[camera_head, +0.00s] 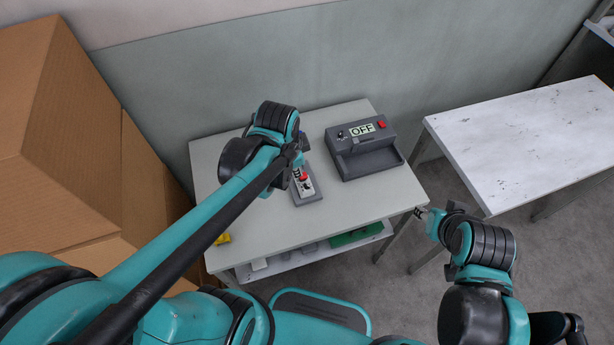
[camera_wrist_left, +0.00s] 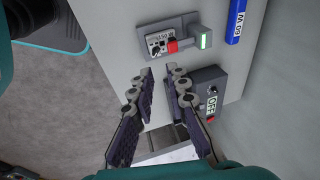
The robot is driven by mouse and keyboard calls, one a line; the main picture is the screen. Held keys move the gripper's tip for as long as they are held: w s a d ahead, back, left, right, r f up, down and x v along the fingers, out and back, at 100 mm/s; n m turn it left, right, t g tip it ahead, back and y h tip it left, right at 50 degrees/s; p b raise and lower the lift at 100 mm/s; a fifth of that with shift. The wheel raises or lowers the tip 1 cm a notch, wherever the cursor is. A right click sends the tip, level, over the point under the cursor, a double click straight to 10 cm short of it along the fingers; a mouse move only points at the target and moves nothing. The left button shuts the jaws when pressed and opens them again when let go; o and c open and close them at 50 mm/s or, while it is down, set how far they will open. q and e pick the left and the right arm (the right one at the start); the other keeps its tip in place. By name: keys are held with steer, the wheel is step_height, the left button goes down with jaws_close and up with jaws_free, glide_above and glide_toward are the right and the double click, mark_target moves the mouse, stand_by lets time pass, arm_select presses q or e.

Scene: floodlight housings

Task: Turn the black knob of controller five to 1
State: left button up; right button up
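A small controller (camera_head: 303,183) with a pale labelled face and red button stands on the table, partly hidden by my left arm. In the left wrist view, this controller (camera_wrist_left: 160,43) has small black parts on its face; I cannot tell which is the knob. A larger dark grey box (camera_head: 360,148) reads OFF, with a small black knob (camera_head: 340,134) and red button; it also shows in the wrist view (camera_wrist_left: 209,78). My left gripper (camera_wrist_left: 161,70) is open and empty, above the table near the small controller. My right gripper (camera_head: 420,212) is near the table's right front corner; its opening is unclear.
The grey table (camera_head: 275,228) has free room at its front. A blue block (camera_wrist_left: 236,22) marked in W lies beside the small controller. Cardboard boxes (camera_head: 70,130) stand left, a white table (camera_head: 530,135) right. A lower shelf holds a green item (camera_head: 355,235).

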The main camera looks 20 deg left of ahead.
mark_target(307, 186)
arm_select(q)
steer(key=w+f+m+g, duration=0.1)
steer(key=f+m, duration=0.1)
steer(key=m, duration=0.1)
steer(key=w+d+f+m+g+p, duration=0.1)
steer(key=w+f+m, duration=0.1)
steer(key=m, duration=0.1)
steer(key=w+d+f+m+g+p, duration=0.1)
steer(key=f+m, duration=0.1)
steer(key=m, duration=0.1)
steer(key=shift+w+f, duration=0.3)
step_height(307, 186, down, 8)
steer(key=shift+r+b, duration=0.15)
steer(key=shift+b, duration=1.05)
arm_select(e)
steer(key=shift+w+r, duration=0.1)
steer(key=shift+r, duration=0.05)
arm_select(q)
jaws_close()
